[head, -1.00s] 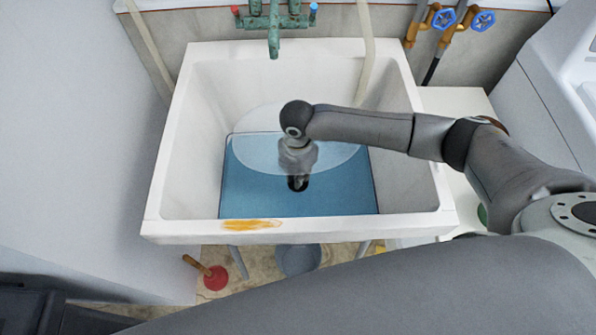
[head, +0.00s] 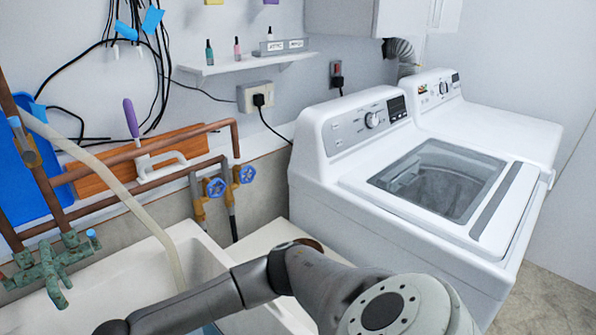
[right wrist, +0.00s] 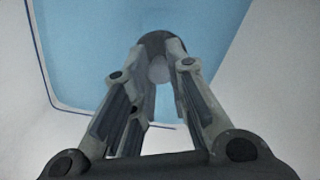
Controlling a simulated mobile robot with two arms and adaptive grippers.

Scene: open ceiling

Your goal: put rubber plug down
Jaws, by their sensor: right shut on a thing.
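In the right wrist view my right gripper (right wrist: 160,68) points into the blue water (right wrist: 90,50) of the sink. Its fingers close on a dark rounded thing (right wrist: 162,40), which looks like the rubber plug; the fingers hide part of it. The white sink (head: 110,280) shows at the lower left of the head view. My right arm reaches over it, and the gripper itself is outside that view. My left gripper is in neither current view.
A white washing machine (head: 400,200) with a glass lid stands right of the sink. A low white surface (head: 268,240) lies between them. A green tap (head: 50,270), copper pipes (head: 140,180) and a hose (head: 130,200) are along the wall. A shelf (head: 245,64) holds small bottles.

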